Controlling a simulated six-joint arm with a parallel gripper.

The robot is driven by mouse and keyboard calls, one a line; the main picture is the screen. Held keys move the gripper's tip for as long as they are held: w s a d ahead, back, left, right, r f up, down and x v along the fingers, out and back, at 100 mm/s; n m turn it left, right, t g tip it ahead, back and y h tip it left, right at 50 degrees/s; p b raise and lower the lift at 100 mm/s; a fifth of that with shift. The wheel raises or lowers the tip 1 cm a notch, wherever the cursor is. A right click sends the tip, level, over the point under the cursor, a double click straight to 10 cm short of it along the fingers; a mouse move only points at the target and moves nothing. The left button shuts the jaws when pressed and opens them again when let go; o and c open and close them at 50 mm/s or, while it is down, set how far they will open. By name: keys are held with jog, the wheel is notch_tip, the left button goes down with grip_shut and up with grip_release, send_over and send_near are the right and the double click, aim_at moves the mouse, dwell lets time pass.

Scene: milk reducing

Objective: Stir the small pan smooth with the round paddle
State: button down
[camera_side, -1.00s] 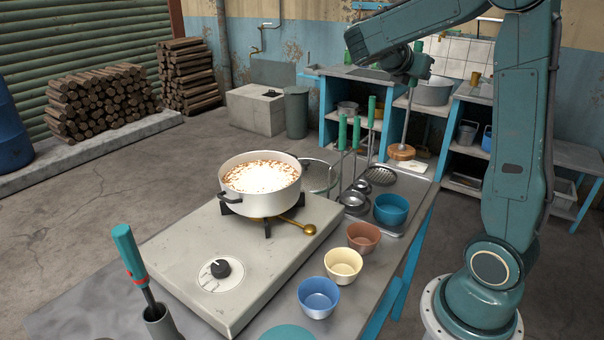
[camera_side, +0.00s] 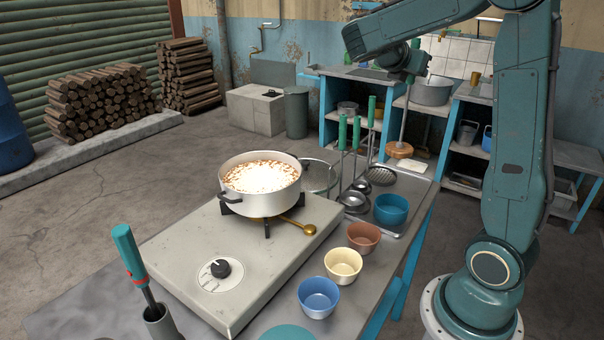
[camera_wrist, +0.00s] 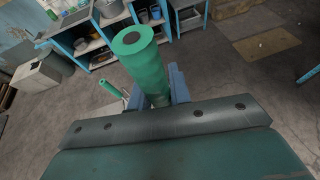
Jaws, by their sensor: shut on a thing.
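A white pan (camera_side: 259,204) with side handles stands on the burner of a grey stove (camera_side: 240,250). It is full of white foam with brown specks around the edge. My gripper (camera_side: 413,72) is high at the right, behind the tray end of the table and well apart from the pan. It is shut on the green handle (camera_wrist: 143,62) of the round paddle, which fills the middle of the wrist view. The paddle's wooden disc (camera_side: 399,150) hangs low on its thin rod near the table's far right corner. I cannot tell whether the disc touches anything.
Several green-handled ladles and a skimmer (camera_side: 380,176) stand over a metal tray beside the stove. Teal, brown, cream and blue bowls (camera_side: 319,297) line the table's right side. A green-handled tool (camera_side: 129,255) stands in a holder at front left.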

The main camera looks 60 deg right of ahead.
jog(key=w+a+r+n+t, duration=0.2)
jog(key=w+a+r, duration=0.15)
jog(key=w, duration=0.25)
jog(key=w+a+r+n+t, duration=0.1)
jog(key=w+a+r+t, duration=0.1)
jog(key=w+a+r, duration=0.3)
jog(key=w+a+f+n+t+y, duration=0.1)
jog(key=w+a+f+n+t, duration=0.2)
jog(key=w+a, duration=0.5)
jog(key=w+a+f+n+t+y, duration=0.1)
jog(key=w+a+f+n+t, duration=0.1)
jog(key=w+a, duration=0.6)
notch_tip(320, 180, down, 2)
jog(key=shift+w+f+n+t, duration=0.2)
jog(key=shift+w+n+t, duration=0.25)
jog(key=shift+w, duration=0.25)
jog(key=shift+f, duration=0.15)
notch_tip(320, 180, down, 8)
jog(key=shift+r, duration=0.25)
jog(key=shift+a, duration=0.2)
